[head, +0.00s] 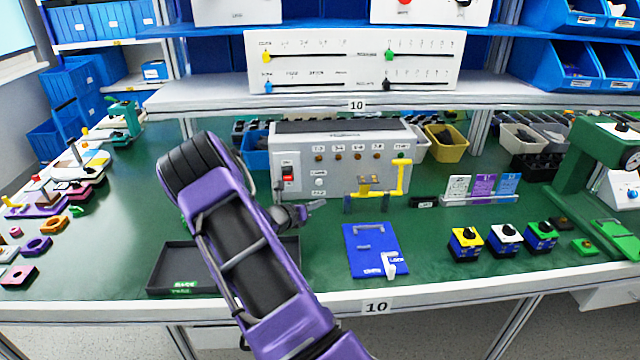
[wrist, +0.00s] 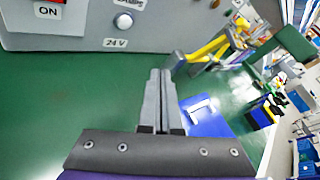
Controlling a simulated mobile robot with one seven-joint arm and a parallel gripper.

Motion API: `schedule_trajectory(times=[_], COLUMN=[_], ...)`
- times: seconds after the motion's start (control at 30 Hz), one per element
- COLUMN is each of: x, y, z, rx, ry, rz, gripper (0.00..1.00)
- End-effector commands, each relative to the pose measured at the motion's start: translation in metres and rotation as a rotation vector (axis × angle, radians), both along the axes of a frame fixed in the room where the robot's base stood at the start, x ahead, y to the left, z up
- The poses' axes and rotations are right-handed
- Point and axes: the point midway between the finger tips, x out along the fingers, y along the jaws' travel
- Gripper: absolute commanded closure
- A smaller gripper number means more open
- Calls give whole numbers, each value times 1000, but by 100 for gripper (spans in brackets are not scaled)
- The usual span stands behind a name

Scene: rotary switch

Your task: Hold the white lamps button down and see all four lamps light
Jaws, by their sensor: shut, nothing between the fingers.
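The grey control box (head: 345,180) stands on the green bench. The white lamps button (head: 319,182) is on its front, right of the red rocker switch (head: 288,173). In the wrist view the white button (wrist: 123,21) sits above a 24V label. My gripper (head: 318,206) is shut and empty in front of the box. In the wrist view its fingertips (wrist: 159,72) appear below and right of the button, apart from it.
A yellow pipe-like handle (head: 383,190) stands at the box's right front. A blue plate (head: 375,250) lies on the bench in front. A black tray (head: 175,268) is left, partly behind my arm. Switch blocks (head: 505,238) stand at the right. A shelf (head: 300,100) overhangs the back.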

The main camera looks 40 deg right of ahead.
Motion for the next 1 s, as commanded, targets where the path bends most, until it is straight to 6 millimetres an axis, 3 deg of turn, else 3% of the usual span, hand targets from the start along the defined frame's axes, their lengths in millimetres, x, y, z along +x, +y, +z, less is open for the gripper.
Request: schedule_trajectory(times=[0.13,0.57,1.0], x=[-6,-1,48], y=[-2,-5,-36], z=[-8,-9,-9], rx=[0,2,2], ry=[20,19,16], rz=[-6,-6,-7], gripper=[100,100,100])
